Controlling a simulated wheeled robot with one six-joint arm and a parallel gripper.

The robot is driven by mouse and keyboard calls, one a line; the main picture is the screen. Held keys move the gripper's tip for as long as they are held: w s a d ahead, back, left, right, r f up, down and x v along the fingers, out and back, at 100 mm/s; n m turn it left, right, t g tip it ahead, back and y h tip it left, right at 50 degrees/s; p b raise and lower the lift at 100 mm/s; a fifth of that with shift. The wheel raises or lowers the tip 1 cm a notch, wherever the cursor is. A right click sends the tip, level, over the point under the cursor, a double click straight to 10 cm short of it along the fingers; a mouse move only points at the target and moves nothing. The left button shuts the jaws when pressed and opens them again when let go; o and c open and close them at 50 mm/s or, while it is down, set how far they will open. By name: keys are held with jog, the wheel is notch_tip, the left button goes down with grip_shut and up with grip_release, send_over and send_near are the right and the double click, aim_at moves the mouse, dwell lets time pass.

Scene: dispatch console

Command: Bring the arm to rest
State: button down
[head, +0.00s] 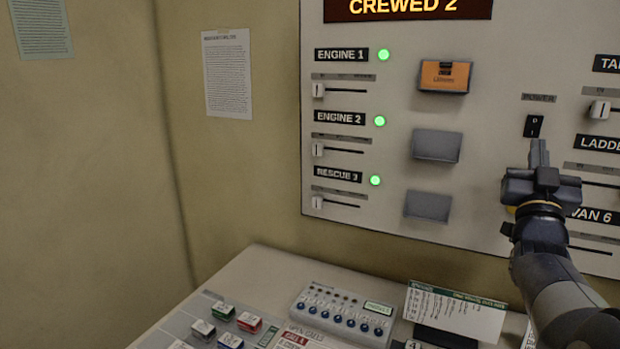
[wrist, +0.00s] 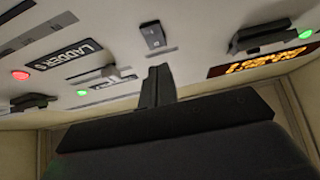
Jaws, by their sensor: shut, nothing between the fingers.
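My gripper (head: 539,152) is shut and empty in the head view, raised in front of the wall panel (head: 390,200) at the right. Its fingertips show just below the black power switch (head: 534,126); I cannot tell whether they touch the panel. In the wrist view the closed fingers (wrist: 158,85) point up toward the panel, with the switch (wrist: 152,36) beyond them. My arm comes up from the lower right and hides part of the panel around the VAN 6 label (head: 594,216).
The panel has several sliders, green lamps and holders, one with an orange card (head: 443,76). Below is a console desk (head: 262,268) with coloured buttons, a call box (head: 342,316) and a propped card (head: 455,310). The space left of my arm is free.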

jog(key=b+v, duration=0.3)
jog(key=v, duration=0.3)
jog(key=shift+s+f, duration=0.15)
jog(key=shift+s, duration=0.15)
